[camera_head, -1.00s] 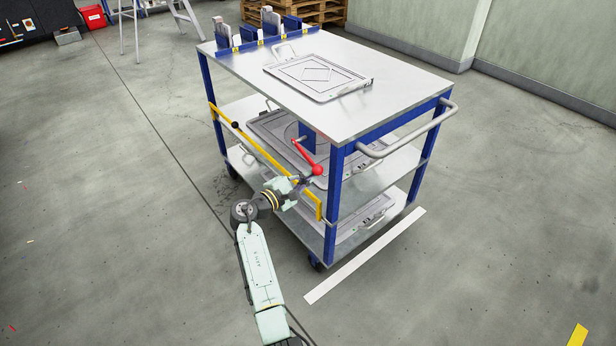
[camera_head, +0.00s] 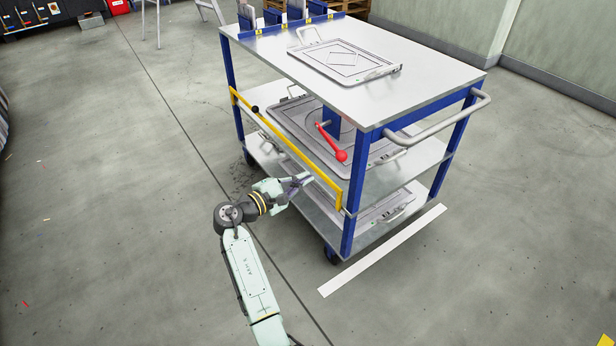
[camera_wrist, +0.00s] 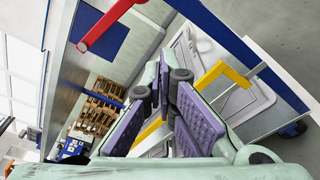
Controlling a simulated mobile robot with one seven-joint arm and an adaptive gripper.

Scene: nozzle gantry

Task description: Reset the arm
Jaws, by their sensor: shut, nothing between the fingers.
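My gripper (camera_head: 297,182) is at the end of my pale green arm, low in the middle of the head view. It is just outside the near side of the cart, close to the yellow bar (camera_head: 285,150). In the wrist view its purple-padded fingers (camera_wrist: 168,100) are together with nothing between them. The red-knobbed lever (camera_head: 332,142) stands on a blue post above and to the right of the gripper, apart from it. The red lever also shows at the upper left of the wrist view (camera_wrist: 100,25).
The cart (camera_head: 400,107) has a blue frame and shelves carrying flat grey trays (camera_head: 345,62). A handle (camera_head: 440,125) sticks out on its right. A white floor strip (camera_head: 382,250) lies in front. The floor to the left is clear.

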